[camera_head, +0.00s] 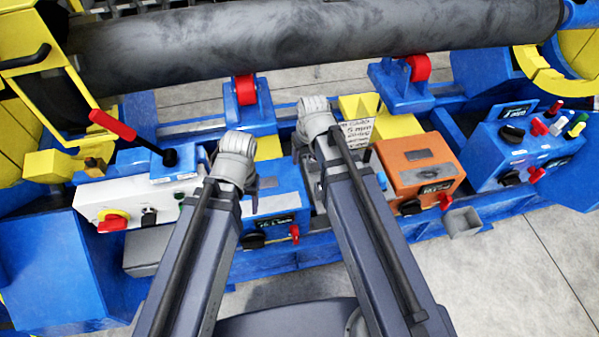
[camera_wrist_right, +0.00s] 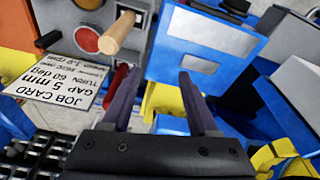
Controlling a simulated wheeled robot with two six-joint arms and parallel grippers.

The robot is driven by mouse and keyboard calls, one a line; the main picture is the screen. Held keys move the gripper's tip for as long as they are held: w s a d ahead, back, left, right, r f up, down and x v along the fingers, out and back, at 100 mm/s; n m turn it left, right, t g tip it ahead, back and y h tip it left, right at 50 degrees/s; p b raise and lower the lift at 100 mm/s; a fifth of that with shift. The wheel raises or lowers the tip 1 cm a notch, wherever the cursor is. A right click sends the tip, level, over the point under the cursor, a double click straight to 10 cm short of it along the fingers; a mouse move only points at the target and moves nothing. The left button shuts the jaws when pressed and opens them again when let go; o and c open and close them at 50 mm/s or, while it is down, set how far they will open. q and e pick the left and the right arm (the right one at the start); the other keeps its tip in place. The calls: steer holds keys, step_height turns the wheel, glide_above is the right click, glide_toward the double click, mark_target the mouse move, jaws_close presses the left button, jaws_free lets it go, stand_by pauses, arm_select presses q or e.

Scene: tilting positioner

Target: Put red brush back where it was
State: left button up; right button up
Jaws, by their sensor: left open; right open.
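I cannot make out a red brush for certain in either view. In the head view my left wrist (camera_head: 237,160) is over a blue box (camera_head: 275,203), and my right wrist (camera_head: 315,117) is further back by the job card (camera_head: 372,131). The fingers of both are mostly hidden there.
A large dark pipe (camera_head: 300,40) spans the back above red rollers (camera_head: 245,90). A red-gripped lever (camera_head: 113,125) juts up at left over a white box (camera_head: 115,197). An orange box (camera_head: 418,165) and a blue box with coloured pegs (camera_head: 520,150) stand right. Floor is clear front right.

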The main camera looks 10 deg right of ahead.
steer(key=s+a+g+h, duration=0.1)
steer(key=s+a, duration=0.2)
steer(key=s, duration=0.3)
steer(key=s+a+n+g, duration=0.1)
steer(key=s+a, duration=0.3)
steer(key=s, duration=0.3)
steer(key=shift+f+g+h, duration=0.15)
steer(key=shift+g+h, duration=0.15)
steer(key=shift+h, duration=0.1)
step_height(320, 180, up, 3)
steer(key=p, duration=0.2)
steer(key=shift+f+p, duration=0.1)
steer(key=shift+p, duration=0.3)
